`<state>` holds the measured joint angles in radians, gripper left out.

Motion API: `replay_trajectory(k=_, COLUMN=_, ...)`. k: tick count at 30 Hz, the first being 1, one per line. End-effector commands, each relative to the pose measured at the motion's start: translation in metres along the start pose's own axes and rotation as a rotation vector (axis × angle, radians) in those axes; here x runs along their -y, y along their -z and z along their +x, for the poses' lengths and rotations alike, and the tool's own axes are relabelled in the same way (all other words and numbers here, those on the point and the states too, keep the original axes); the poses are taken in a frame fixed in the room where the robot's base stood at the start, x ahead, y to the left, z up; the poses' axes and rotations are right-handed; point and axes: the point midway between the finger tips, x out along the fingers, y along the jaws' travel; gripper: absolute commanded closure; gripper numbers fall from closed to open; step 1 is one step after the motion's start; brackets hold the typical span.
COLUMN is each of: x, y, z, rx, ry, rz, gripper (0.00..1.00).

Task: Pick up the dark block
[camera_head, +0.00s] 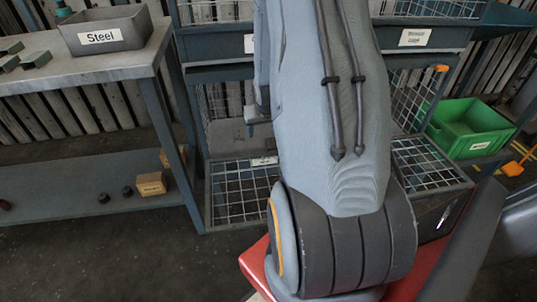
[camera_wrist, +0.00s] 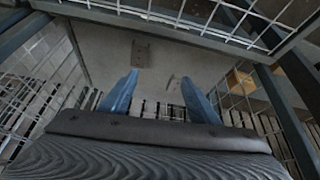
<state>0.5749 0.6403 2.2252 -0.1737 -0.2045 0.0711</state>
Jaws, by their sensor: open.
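Small dark blocks sit on the lower shelf of the left bench in the head view, one (camera_head: 103,197) beside another (camera_head: 128,191). A darker reddish one (camera_head: 5,205) lies at the far left. I cannot tell which is the task's dark block. My gripper (camera_wrist: 159,76) shows in the wrist view with its two blue fingers spread apart and nothing between them. Beyond the fingers is a grey surface with a flat darker patch (camera_wrist: 141,52); I cannot tell what it is. In the head view my arm hides the gripper.
A wooden block (camera_head: 151,183) sits on the lower shelf (camera_head: 70,235). The bench top (camera_head: 95,68) holds a grey bin labelled Steel (camera_head: 105,30) and several dark green pieces (camera_head: 36,60). Wire baskets (camera_head: 240,200) stand behind my arm; a green crate (camera_head: 470,128) is at right.

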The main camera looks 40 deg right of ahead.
Motion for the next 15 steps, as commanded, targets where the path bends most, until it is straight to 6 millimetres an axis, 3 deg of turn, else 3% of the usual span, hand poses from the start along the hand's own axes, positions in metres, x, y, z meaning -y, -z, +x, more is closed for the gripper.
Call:
replay_trajectory(k=1, x=-0.016, y=-0.004, z=0.029, rx=-0.020, ry=-0.010, rz=0.026, gripper=0.45)
replay_trajectory(k=4, x=-0.037, y=-0.002, z=0.055, rx=-0.059, ry=-0.020, rz=0.056, gripper=0.45)
replay_trajectory(k=9, x=-0.053, y=-0.001, z=0.075, rx=-0.091, ry=-0.027, rz=0.076, gripper=0.45)
replay_trajectory(k=15, x=-0.054, y=0.001, z=0.094, rx=-0.092, ry=-0.027, rz=0.076, gripper=0.45)
